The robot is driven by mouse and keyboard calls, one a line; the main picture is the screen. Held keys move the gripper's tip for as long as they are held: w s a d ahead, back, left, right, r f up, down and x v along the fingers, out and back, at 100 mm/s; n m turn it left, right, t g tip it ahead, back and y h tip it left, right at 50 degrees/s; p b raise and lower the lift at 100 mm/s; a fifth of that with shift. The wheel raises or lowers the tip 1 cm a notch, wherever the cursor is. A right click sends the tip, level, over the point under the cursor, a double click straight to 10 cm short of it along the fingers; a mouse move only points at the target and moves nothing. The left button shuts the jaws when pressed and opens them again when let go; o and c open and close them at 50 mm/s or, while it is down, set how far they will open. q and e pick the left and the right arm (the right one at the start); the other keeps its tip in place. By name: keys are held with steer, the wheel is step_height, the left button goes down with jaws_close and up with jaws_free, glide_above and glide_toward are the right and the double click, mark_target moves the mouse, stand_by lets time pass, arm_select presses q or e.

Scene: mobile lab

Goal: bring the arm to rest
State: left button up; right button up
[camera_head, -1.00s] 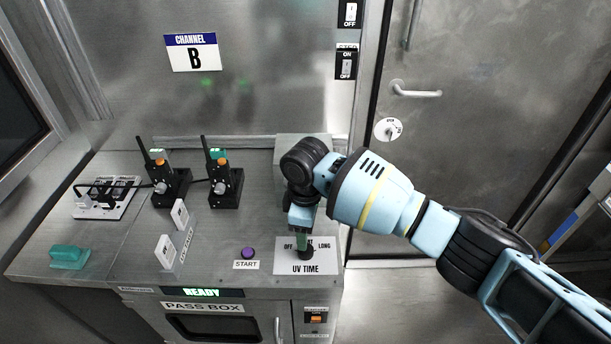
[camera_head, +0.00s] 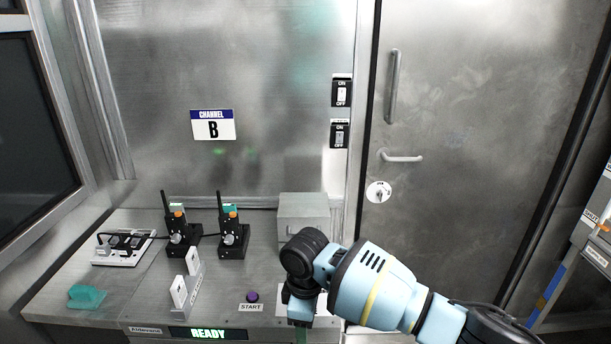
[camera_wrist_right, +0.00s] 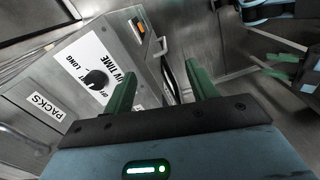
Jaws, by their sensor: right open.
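My right arm (camera_head: 375,285) comes in from the lower right of the head view and bends down at a black wrist joint. My right gripper (camera_wrist_right: 161,92) shows in the wrist view with its two green fingers apart and nothing between them. In the head view its fingertips are hidden. The black UV TIME knob (camera_wrist_right: 96,79) on its white plate shows just left of the fingers, apart from them. Green finger-like parts at the right edge of the wrist view may be my left gripper; their state is unclear.
The steel bench holds two black radios (camera_head: 233,239), a power strip (camera_head: 123,250), a green block (camera_head: 87,296), white switches (camera_head: 180,291) and a purple START button (camera_head: 252,297). A READY display (camera_head: 208,334) is on the front edge. A steel door (camera_head: 470,150) stands behind my arm.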

steer(key=s+a+f+m+t+y, duration=0.3)
steer(key=s+f+m+y, duration=0.4)
steer(key=s+f, duration=0.6)
arm_select(q)
steer(key=shift+s, duration=0.2)
arm_select(e)
steer(key=s+d+f+m+t+h, duration=0.2)
steer(key=s+d, duration=0.5)
steer(key=d, duration=0.5)
steer(key=s+d+f+m+t+h, duration=0.3)
steer(key=s+d, duration=0.5)
steer(key=d, duration=0.3)
steer(key=shift+s+d+f+m+t, duration=0.25)
steer(key=shift+d+f+m+t, duration=0.15)
steer(key=shift+f+m+t, duration=0.4)
stand_by(1.7)
